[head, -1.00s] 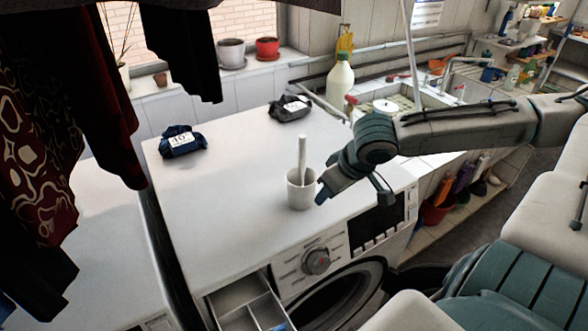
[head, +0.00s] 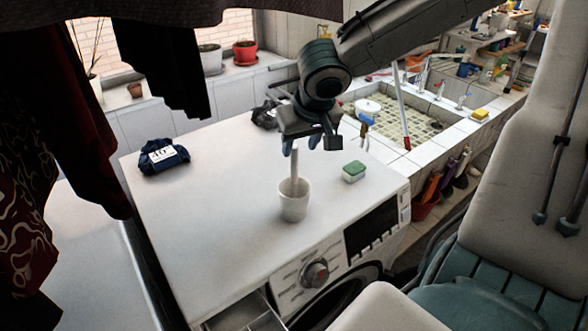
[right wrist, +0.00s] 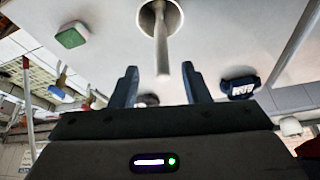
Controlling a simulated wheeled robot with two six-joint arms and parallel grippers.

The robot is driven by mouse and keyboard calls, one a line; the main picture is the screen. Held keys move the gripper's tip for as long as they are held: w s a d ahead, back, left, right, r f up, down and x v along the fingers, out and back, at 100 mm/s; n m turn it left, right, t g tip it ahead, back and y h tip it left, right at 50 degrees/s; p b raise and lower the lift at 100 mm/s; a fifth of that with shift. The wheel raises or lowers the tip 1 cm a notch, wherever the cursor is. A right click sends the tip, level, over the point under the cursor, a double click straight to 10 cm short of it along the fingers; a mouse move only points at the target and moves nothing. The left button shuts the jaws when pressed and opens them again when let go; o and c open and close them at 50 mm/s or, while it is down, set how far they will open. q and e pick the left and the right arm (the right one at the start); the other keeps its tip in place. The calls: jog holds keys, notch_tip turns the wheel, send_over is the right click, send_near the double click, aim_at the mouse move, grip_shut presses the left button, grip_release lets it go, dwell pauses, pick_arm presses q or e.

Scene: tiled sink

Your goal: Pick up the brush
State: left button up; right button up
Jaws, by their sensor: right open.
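The brush stands upright in a white cup (head: 294,206) on top of the white washing machine; its white handle (head: 295,165) points up, and its head is hidden inside the cup. The handle also shows in the right wrist view (right wrist: 160,42). My right gripper (head: 291,148) is open, pointing down at the top of the handle. In the right wrist view, the handle's end appears between the two blue fingers (right wrist: 163,74), which are not closed on it. My left gripper is not in view.
A green and white sponge (head: 354,171) lies right of the cup. A dark blue bundle (head: 163,156) and a dark bundle (head: 265,116) lie farther back on the machine. The machine top (head: 205,220) left of the cup is clear. The sink (head: 440,115) is beyond.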

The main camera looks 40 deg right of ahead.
aim_at(293, 162)
jog(key=shift+w+p+x, duration=0.2)
jog(key=shift+p+x, duration=0.25)
jog(key=shift+x, duration=3.5)
jog(key=shift+s+r, duration=0.1)
jog(key=shift+c, duration=0.2)
grip_shut()
